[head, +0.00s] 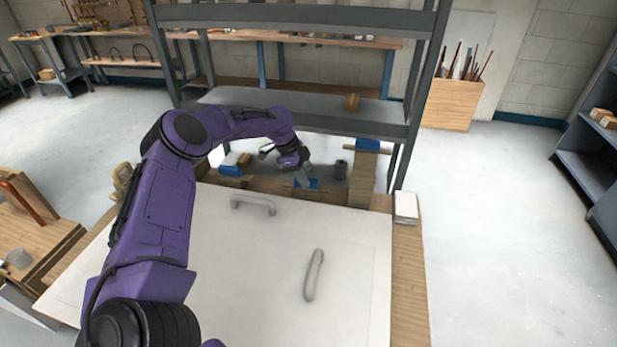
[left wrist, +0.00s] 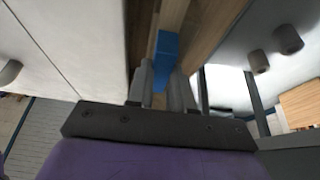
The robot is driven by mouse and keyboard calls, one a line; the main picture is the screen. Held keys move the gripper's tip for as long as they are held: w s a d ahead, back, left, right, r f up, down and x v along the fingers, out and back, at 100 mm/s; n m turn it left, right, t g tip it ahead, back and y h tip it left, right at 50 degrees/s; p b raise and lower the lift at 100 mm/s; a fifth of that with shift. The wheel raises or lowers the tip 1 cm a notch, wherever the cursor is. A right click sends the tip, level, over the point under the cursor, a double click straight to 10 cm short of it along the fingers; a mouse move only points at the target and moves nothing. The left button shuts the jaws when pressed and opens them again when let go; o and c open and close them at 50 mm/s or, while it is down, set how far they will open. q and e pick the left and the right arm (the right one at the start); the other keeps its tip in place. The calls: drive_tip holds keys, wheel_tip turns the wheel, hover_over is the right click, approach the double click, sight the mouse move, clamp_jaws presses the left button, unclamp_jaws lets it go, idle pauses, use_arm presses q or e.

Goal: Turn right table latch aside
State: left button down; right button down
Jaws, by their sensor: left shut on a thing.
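A small blue latch (head: 313,184) sits on the wooden rail at the back edge of the white table panel (head: 210,270). My left gripper (head: 303,179) reaches down to it from above. In the left wrist view the blue latch (left wrist: 167,48) lies between the two grey fingers (left wrist: 163,88), which are shut on it, and its far end sticks out beyond them beside a wooden bar. The fingers and wrist hide part of the latch in the head view. My right gripper is in neither view.
Two grey handles (head: 253,204) (head: 313,275) stand up from the panel. Behind the rail is a grey metal shelf (head: 300,105). A dark cylinder (head: 341,169) and a wooden post with a blue top (head: 367,146) stand right of the gripper. A white stack (head: 405,207) lies at the right corner.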

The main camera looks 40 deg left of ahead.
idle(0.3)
use_arm(q)
drive_tip(key=c, duration=1)
unclamp_jaws()
drive_tip(key=v, duration=1)
drive_tip(key=shift+r+b, duration=0.3)
drive_tip(key=shift+b, duration=0.1)
drive_tip(key=shift+a, duration=0.1)
